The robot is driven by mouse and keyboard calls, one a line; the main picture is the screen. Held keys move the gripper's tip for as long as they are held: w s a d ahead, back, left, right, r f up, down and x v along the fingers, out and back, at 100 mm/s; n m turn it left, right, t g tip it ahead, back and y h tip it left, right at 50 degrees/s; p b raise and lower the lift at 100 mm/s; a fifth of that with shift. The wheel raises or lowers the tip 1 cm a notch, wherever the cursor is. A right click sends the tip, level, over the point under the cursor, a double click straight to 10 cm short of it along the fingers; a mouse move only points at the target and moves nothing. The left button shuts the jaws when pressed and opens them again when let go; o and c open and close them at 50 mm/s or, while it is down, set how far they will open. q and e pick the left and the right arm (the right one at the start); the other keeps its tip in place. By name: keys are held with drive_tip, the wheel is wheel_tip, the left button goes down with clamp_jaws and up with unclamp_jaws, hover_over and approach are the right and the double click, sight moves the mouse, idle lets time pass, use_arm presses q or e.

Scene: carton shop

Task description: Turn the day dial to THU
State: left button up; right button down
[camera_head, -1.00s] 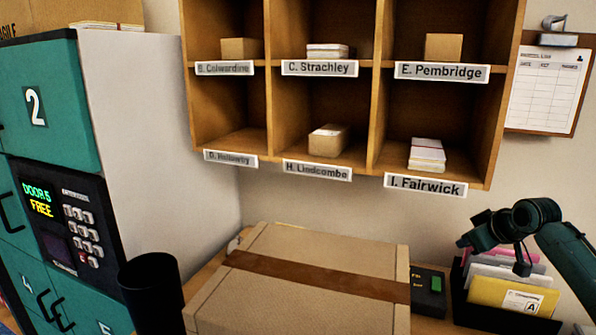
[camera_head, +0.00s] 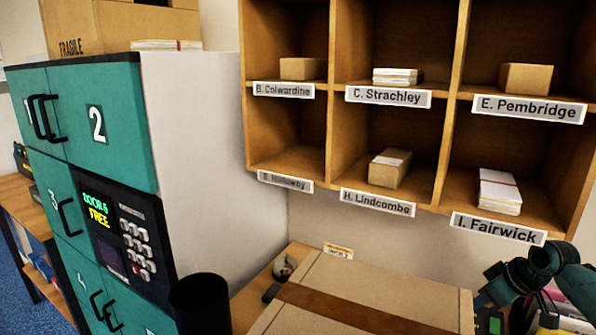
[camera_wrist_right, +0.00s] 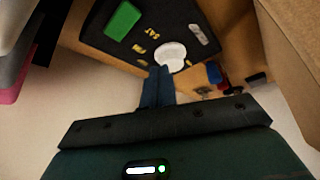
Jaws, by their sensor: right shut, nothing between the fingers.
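The day dial (camera_wrist_right: 171,54) is a white round knob on a black panel (camera_wrist_right: 100,22), seen in the right wrist view. Yellow day letters surround it; SAT is legible, and the others are too small to read surely. A green rectangle (camera_wrist_right: 124,20) is on the same panel. My right gripper (camera_wrist_right: 158,74) is shut and empty, its fingertips right at the dial's edge; I cannot tell whether they touch it. In the head view my right gripper (camera_head: 497,283) is at the lower right, and the panel is mostly hidden. My left gripper is not in view.
A taped carton (camera_head: 345,306) lies on the bench beside the panel. Pigeonholes (camera_head: 330,125) with name labels hang above. Teal lockers (camera_head: 105,165) with a keypad stand at the left. Folders (camera_head: 570,305) are at the right, partly behind my arm.

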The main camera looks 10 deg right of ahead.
drive_tip(key=shift+a+f+b, duration=0.1)
drive_tip(key=shift+f+b, duration=0.25)
drive_tip(key=shift+f, duration=1.15)
drive_tip(key=shift+w+a, duration=0.2)
drive_tip(key=shift+a, duration=0.05)
